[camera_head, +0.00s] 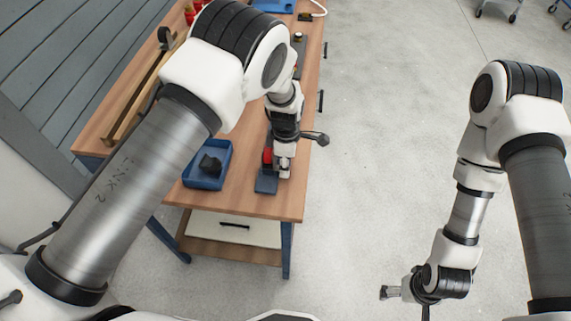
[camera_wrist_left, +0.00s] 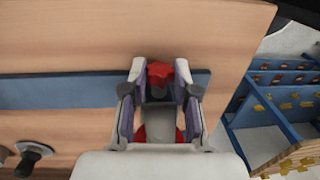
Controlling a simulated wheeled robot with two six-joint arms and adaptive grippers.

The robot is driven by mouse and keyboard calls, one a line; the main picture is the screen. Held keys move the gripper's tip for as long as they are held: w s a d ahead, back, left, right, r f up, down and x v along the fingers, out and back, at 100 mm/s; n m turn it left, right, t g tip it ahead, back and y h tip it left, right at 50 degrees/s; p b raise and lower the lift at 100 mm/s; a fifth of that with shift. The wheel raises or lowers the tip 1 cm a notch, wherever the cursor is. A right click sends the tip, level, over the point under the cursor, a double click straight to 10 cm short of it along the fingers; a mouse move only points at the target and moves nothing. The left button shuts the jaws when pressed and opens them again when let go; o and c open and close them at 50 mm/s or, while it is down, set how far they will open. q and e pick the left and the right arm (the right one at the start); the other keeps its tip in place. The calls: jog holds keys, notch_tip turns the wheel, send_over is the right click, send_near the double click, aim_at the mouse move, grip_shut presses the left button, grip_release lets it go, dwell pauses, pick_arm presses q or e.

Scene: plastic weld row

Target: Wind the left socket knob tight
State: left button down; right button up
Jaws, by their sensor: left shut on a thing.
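A red lobed knob (camera_wrist_left: 160,73) sits at the blue strip (camera_wrist_left: 60,90) in the left wrist view, between the fingertips of my left gripper (camera_wrist_left: 160,80). The gripper is shut on this knob. More red (camera_wrist_left: 160,132) shows further back between the fingers; I cannot tell what it belongs to. In the head view my left gripper (camera_head: 283,168) points down at the near end of the bench, by a red part (camera_head: 267,156) and a blue-grey plate (camera_head: 266,183). The arm hides part of the fixture. My right gripper (camera_head: 390,292) hangs over the floor, away from the bench; its jaw state is unclear.
A blue tray (camera_head: 193,182) with a black piece (camera_head: 210,163) stands left of the plate on the wooden bench (camera_head: 240,195). Dark round-topped parts (camera_wrist_left: 34,156) show at lower left in the wrist view. Open floor (camera_head: 400,120) lies right of the bench.

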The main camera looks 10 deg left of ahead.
pick_arm(q)
jog(key=shift+s+f, duration=0.15)
jog(key=shift+f, duration=0.1)
jog(key=shift+f+g+b, duration=0.2)
jog(key=shift+g+b, duration=0.2)
jog(key=shift+b, duration=0.4)
jog(key=g+b, duration=0.1)
jog(key=b, duration=0.2)
jog(key=g+b, duration=0.2)
jog(key=b, duration=0.1)
jog(key=w+g+b, duration=0.1)
jog(key=g+b, duration=0.1)
jog(key=b, duration=0.1)
jog(key=shift+f, duration=0.3)
jog(key=shift+r+g+b, duration=0.2)
jog(key=shift+g+b, duration=0.4)
jog(key=shift+b, duration=0.25)
jog(key=shift+r, duration=0.15)
jog(key=c, duration=0.9)
grip_release()
jog(key=shift+o, duration=0.2)
jog(key=shift+w+r, duration=0.1)
